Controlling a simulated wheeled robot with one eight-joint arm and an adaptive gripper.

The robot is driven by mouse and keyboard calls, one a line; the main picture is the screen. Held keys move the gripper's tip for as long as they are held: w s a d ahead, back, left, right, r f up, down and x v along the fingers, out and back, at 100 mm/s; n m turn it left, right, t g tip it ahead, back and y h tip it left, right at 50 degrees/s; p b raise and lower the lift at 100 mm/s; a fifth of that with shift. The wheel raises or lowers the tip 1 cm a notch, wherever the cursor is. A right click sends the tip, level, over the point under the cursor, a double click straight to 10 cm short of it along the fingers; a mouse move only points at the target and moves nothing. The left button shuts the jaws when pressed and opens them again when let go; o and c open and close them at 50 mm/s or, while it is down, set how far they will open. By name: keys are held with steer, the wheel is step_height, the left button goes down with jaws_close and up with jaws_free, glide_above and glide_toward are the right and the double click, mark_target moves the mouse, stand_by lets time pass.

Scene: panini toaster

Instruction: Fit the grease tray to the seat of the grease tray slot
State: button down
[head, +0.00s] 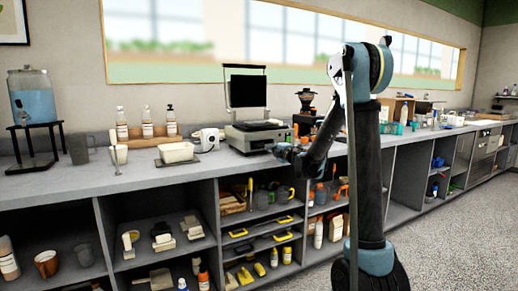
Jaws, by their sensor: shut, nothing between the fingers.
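The panini toaster (250,135) stands on the grey counter with its dark lid (248,91) raised upright. Its lower body is light metal with a small dark control area at the front right. My gripper (282,152) is small in the view, just in front of the toaster's front right corner, at about counter height. It is shut and empty. I cannot tell whether it touches the toaster. I cannot make out the grease tray or its slot; my gripper and arm cover part of the toaster's front right.
A coffee grinder (306,108) stands right of the toaster, partly behind my arm. A white appliance (207,139), a white butter-dish-like box (177,152) and several bottles on a wooden stand (152,140) are to the left. Open shelves below hold many items. Grey floor (465,235) is clear at right.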

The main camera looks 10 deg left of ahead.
steer(key=shift+x, duration=1.1)
stand_by(0.4)
steer(key=v, duration=0.7)
stand_by(0.5)
steer(key=s+d+r+m+t+h, duration=0.1)
steer(key=s+d+r+m+h, duration=0.1)
steer(key=d+m+h, duration=0.45)
steer(key=s+d+r+m+t+h, duration=0.1)
steer(key=s+d+r+m, duration=0.15)
steer(key=d, duration=0.65)
steer(key=s+d+f+m+g+h, duration=0.3)
steer(key=s+d+f+m+h, duration=0.25)
steer(key=s+d+m, duration=0.45)
steer(key=s+d+f+m+g, duration=0.25)
steer(key=s+f, duration=0.25)
steer(key=s, duration=0.3)
steer(key=s+d+f+m+g, duration=0.1)
steer(key=s+d+f+g, duration=0.1)
steer(key=s+f+g, duration=0.35)
steer(key=s+a+f+m+g+y, duration=0.1)
steer(key=s+f, duration=0.3)
steer(key=s, duration=0.6)
steer(key=s+a+f+m+g+y, duration=0.1)
steer(key=s+a+f, duration=0.3)
steer(key=s, duration=0.6)
steer(key=shift+s+a+f+g+y, duration=0.25)
steer(key=shift+s+f+g+y, duration=0.2)
steer(key=shift+g, duration=0.45)
